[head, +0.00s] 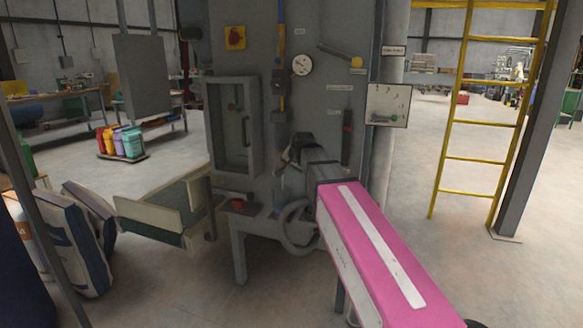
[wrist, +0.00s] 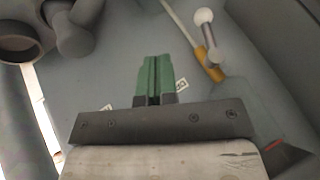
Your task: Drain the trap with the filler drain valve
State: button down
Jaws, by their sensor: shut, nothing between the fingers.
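The grey sack filler (head: 270,110) stands in front of me. I cannot tell which fitting is the drain valve; the small labels are unreadable. My gripper (wrist: 152,68) is shut and empty, its green fingers together in front of the grey panel. In the wrist view, a pale-knobbed lever (wrist: 207,35) with a yellow part is up and right of the fingertips, apart from them. My arm hides part of the filler's front.
A grey handwheel (head: 298,228) sits low on the filler, close to my arm. Filled sacks (head: 70,235) lean at the left beside a low bin (head: 160,215). A yellow ladder (head: 485,120) and a post stand at the right. Floor between filler and ladder is clear.

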aim_at(278, 166)
jog(key=w+a+f, duration=0.4)
jog(key=w, duration=0.2)
jog(key=shift+a+f, duration=0.3)
dwell(0.4)
jog(key=shift+a+y, duration=0.1)
jog(key=shift+y, duration=0.4)
